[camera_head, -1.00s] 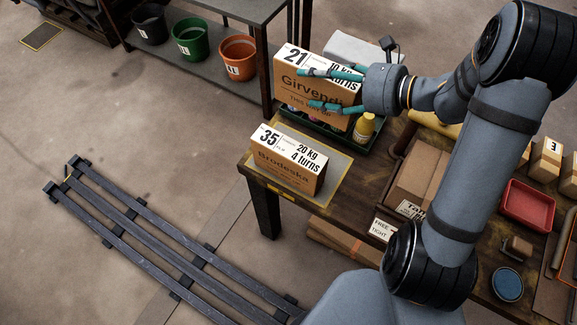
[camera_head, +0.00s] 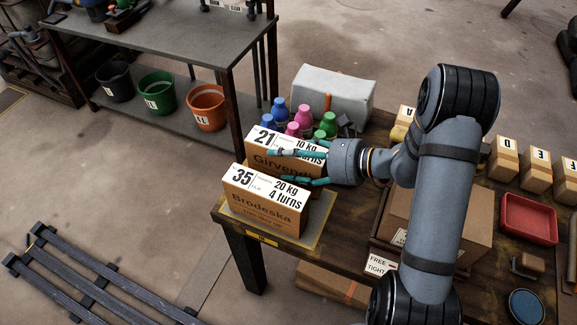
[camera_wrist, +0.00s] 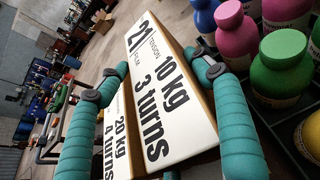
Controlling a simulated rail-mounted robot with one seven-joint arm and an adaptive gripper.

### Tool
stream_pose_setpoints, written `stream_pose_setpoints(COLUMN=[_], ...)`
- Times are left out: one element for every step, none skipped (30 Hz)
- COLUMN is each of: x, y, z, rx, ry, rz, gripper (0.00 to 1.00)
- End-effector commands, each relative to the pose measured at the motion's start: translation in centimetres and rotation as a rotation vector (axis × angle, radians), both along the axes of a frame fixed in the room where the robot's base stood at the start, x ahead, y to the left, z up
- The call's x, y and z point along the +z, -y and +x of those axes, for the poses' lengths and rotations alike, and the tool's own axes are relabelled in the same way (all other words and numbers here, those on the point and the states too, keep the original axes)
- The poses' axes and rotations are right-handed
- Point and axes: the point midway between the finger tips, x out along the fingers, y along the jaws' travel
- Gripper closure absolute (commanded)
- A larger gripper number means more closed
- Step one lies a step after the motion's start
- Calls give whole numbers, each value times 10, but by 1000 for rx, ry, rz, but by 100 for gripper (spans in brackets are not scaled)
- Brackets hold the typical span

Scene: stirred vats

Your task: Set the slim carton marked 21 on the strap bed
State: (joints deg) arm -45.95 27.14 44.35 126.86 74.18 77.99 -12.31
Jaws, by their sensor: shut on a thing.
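The slim carton marked 21 (camera_head: 278,142), brown with a white top, is directly behind the carton marked 35 in the head view. My gripper (camera_head: 295,167) is shut on it, with teal fingers along its two broad sides. In the wrist view, carton 21 (camera_wrist: 160,85) lies between the fingers (camera_wrist: 160,120). Its lower part is hidden, so I cannot tell whether it touches anything below. A low bed of dark parallel straps (camera_head: 88,288), which looks like the strap bed, lies on the floor at lower left, partly out of frame.
Carton 35 (camera_head: 262,207) stands on a yellow-edged mat (camera_head: 318,222) at the table corner, close to carton 21. Several coloured bottles (camera_head: 300,118) stand just behind. A shelf bench (camera_head: 160,40) with buckets is at upper left. Floor between table and straps looks clear.

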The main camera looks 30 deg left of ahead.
Motion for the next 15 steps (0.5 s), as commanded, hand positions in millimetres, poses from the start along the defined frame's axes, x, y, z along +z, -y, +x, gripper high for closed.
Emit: stream_pose_setpoints(x=[-9, -13, -18, -21, -23, -25, -26, -26, -26, -26, -26, -26, -26, -26, -27], y=[0, 0, 0, 0, 0, 0, 0, 0, 0, 0, 0, 0, 0, 0, 0], z=[0, 1, 1, 1, 0, 0, 1, 1, 1, 1, 1, 1, 1, 1, 1], rx=[-2, -2, -2, -2, -2, -1, -1, -2, -1, -1, -1, -1, -1, -1, -1], ry=[-4, -4, -3, -3, -3, -1, 0, 0, 1, 1, 1, 1, 1, 1, 1], rz=[1, 1, 2, 2, 2, 2, 2, 2, 2, 2, 2, 2, 2, 2, 2], gripper=[85, 85, 85, 85, 85, 85, 85, 85, 85, 85, 85, 85, 85, 85, 85])
